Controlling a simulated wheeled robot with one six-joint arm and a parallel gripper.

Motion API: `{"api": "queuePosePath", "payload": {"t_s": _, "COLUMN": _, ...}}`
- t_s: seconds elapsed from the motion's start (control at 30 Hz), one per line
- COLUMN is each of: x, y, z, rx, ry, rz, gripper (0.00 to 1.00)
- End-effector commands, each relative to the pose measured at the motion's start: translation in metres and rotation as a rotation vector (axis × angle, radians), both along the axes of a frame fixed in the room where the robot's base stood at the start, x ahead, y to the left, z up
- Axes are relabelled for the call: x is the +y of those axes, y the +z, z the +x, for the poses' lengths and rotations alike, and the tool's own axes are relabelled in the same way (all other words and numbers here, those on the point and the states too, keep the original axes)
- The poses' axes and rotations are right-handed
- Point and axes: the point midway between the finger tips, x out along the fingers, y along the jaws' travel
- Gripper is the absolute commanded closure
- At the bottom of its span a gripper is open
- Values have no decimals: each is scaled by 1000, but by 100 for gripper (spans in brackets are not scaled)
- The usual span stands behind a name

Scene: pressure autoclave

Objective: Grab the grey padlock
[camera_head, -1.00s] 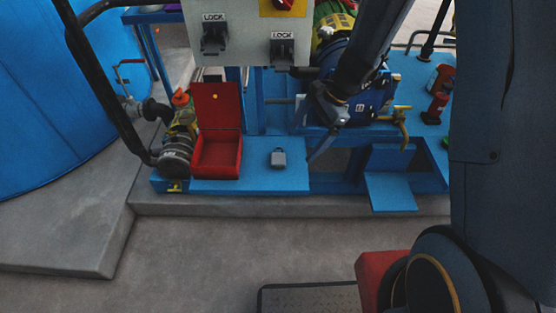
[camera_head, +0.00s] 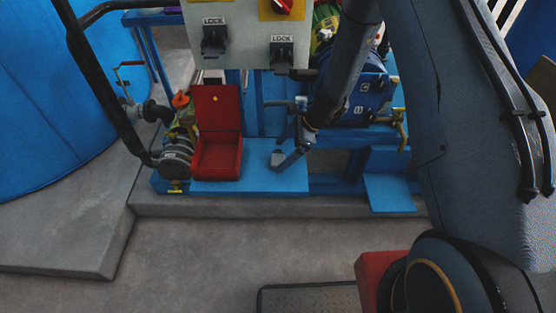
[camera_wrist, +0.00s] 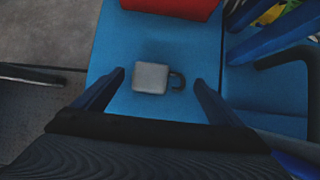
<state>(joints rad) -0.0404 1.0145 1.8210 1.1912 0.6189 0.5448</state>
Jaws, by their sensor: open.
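The grey padlock (camera_wrist: 150,77) lies flat on the blue platform (camera_wrist: 118,40) in the wrist view, its dark shackle pointing right. My gripper (camera_wrist: 160,82) is open, with one finger on each side of the padlock in that view and nothing held. I cannot tell how far above the padlock the fingertips are. In the head view my gripper (camera_head: 280,152) is over the blue platform (camera_head: 255,182), and it hides most of the padlock (camera_head: 277,158).
An open red box (camera_head: 218,160) stands left of the padlock. A grey panel (camera_head: 247,48) with LOCK switches hangs above. A blue motor (camera_head: 360,95) and a yellow-handled valve (camera_head: 400,125) are to the right.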

Motion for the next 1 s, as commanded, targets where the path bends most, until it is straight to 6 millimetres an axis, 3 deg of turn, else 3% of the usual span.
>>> {"api": "queuePosePath", "payload": {"t_s": 0.37, "x": 6, "y": -9, "z": 0, "rx": 0, "ry": 0, "rz": 0, "gripper": 9}}
{"api": "queuePosePath", "payload": {"t_s": 0.63, "x": 6, "y": -9, "z": 0, "rx": 0, "ry": 0, "rz": 0, "gripper": 55}}
{"api": "queuePosePath", "payload": {"t_s": 1.0, "x": 6, "y": -4, "z": 1, "rx": -1, "ry": 0, "rz": 0, "gripper": 57}}
